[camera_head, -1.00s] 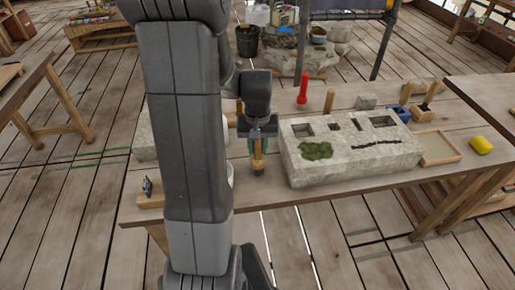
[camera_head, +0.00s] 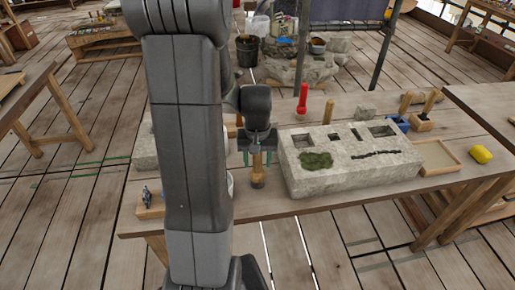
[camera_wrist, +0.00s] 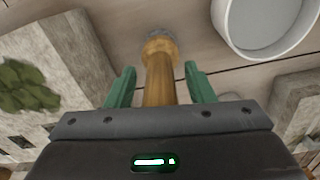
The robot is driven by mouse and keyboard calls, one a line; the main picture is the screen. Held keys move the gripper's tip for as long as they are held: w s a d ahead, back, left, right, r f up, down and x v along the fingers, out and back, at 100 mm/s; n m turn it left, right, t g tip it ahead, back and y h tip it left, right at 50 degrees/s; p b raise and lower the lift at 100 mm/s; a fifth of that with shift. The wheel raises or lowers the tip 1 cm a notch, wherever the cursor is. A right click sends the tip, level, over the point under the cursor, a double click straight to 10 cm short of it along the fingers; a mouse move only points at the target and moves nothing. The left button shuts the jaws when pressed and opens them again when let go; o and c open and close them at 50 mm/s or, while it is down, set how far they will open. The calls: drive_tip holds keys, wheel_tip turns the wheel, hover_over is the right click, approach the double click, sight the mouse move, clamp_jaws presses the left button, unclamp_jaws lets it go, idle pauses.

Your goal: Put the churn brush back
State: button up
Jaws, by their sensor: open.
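A wooden-handled brush, apparently the churn brush (camera_head: 257,176), stands roughly upright at the bench's front edge, left of the stone block. In the wrist view, its handle (camera_wrist: 160,80) runs up between my fingers and its grey lower end points at the bench top. My gripper (camera_head: 257,157) is above it with its green fingers open, one on each side of the handle; gaps show on both sides in the wrist view (camera_wrist: 160,85). The handle's top is hidden by my gripper.
The pale stone block (camera_head: 345,178) with square recesses is close on the right. A white bowl (camera_wrist: 266,50) stands beside the brush. A red tool (camera_head: 302,100), a blue container (camera_head: 398,123), a shallow tray (camera_head: 437,158) and a yellow item (camera_head: 480,154) are farther right.

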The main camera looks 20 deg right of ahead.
wheel_tip(320, 180, up, 12)
drive_tip(key=shift+r, duration=0.1)
idle(0.4)
